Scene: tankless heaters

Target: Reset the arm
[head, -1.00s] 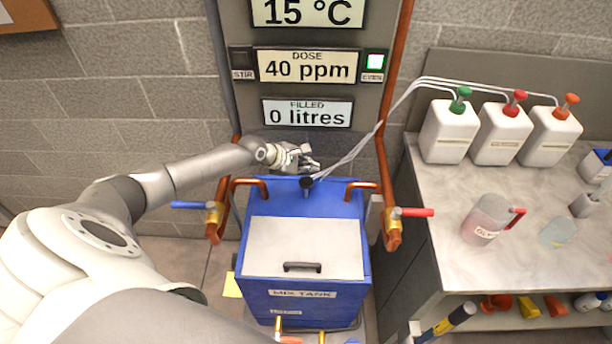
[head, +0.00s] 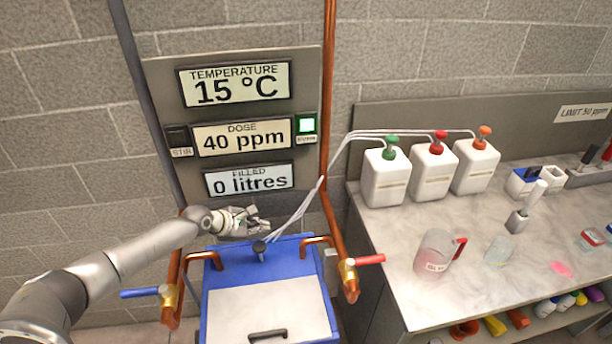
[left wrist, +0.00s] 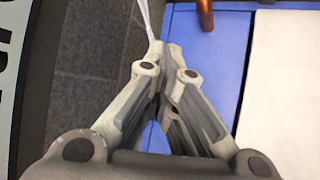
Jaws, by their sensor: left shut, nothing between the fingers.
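My left arm (head: 125,255) reaches in from the left in the head view. My left gripper (head: 262,226) is shut and empty, just above the back edge of the blue mix tank (head: 225,268), close to the dark inlet where the thin hoses end. In the left wrist view the gripper's fingers (left wrist: 164,55) meet at their tips over the tank's blue top (left wrist: 210,50). My right gripper is not in view.
The panel (head: 310,80) reads 15 °C, 40 ppm and 0 litres, with a green light lit. Copper pipes with a blue valve handle (head: 140,293) and a red one (head: 370,259) flank the tank. The bench (head: 400,290) at right holds white jugs (head: 386,178) and a pitcher (head: 435,253).

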